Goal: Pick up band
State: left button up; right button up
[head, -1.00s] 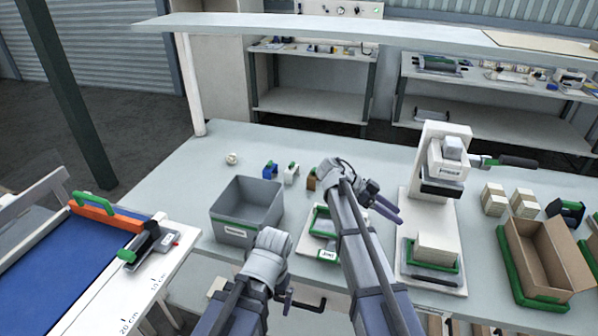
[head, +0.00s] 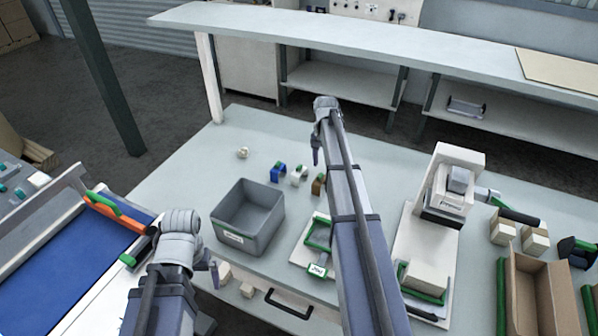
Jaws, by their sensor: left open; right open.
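Three small arched pieces that look like bands stand in a row on the table: a blue one (head: 278,172), a white one with a green top (head: 298,176) and a brown one with some green (head: 318,185). I cannot tell which is the task's band. My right gripper (head: 316,154) is open, pointing down above the table beyond the brown piece; its arm hides much of it. My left gripper (head: 213,272) is open, low in front of the grey bin and right of the blue-topped bench, partly hidden by its own wrist.
A grey bin (head: 235,239) stands left of the pieces. A green-framed fixture (head: 318,269) sits in front of them. A white press (head: 433,228) and an open cardboard box (head: 520,284) stand to the right. A small white roll (head: 242,153) lies back left.

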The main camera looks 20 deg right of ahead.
aim_at(320, 175)
jog(key=shift+w+a, duration=0.1)
jog(key=shift+w, duration=0.2)
jog(key=shift+f, duration=0.15)
jog(key=shift+f+b, duration=1.15)
jog(key=shift+b, duration=0.2)
jog(key=f+b, duration=0.5)
jog(key=shift+w+f, duration=0.15)
jog(key=shift+w, duration=0.1)
jog(key=shift+c, duration=0.3)
jog(key=c, duration=0.8)
